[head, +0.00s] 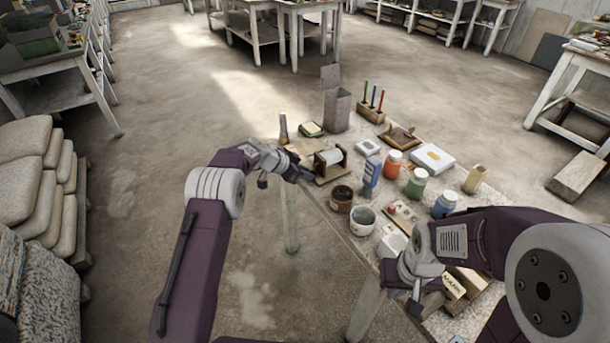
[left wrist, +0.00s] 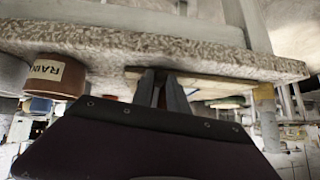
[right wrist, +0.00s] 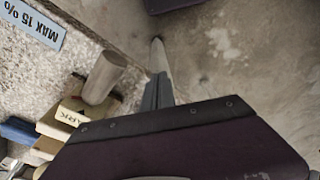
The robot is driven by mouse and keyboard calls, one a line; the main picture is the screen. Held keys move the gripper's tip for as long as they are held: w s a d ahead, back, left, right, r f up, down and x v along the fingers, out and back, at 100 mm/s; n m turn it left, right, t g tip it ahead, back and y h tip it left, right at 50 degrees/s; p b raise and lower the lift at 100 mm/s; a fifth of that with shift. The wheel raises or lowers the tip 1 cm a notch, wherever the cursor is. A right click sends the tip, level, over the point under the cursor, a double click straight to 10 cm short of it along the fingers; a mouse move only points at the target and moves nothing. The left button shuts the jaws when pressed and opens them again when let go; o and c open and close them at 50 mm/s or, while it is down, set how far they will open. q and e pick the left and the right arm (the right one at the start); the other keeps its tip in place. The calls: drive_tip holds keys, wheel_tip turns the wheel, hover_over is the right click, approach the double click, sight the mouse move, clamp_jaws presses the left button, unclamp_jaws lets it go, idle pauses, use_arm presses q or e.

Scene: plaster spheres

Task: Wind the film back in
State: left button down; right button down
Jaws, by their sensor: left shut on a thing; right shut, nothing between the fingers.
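A pale roll of film (head: 331,158) sits between dark end pieces on a wooden base, near the table's left edge in the head view. My left gripper (head: 304,177) is at the near left side of this stand. In the left wrist view its fingers (left wrist: 160,78) are shut by the edge of a wooden board (left wrist: 215,88), at the table's rim. They hold something small, but what it is cannot be made out. The film's loose end cannot be made out. My right gripper (right wrist: 158,82) is shut and empty, off the table's near edge.
The speckled table (head: 340,228) also bears a brown pot (head: 342,200), a pale pot (head: 362,222), a blue bottle (head: 371,172), an orange-capped jar (head: 393,164) and a tall grey box (head: 337,112). Boxes (right wrist: 75,113) lie near my right gripper.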

use_arm(q)
drive_tip(key=c, duration=1.3)
unclamp_jaws()
drive_tip(key=shift+r, duration=0.1)
drive_tip(key=b+v, duration=0.1)
drive_tip(key=v, duration=0.8)
drive_tip(key=shift+b, duration=0.3)
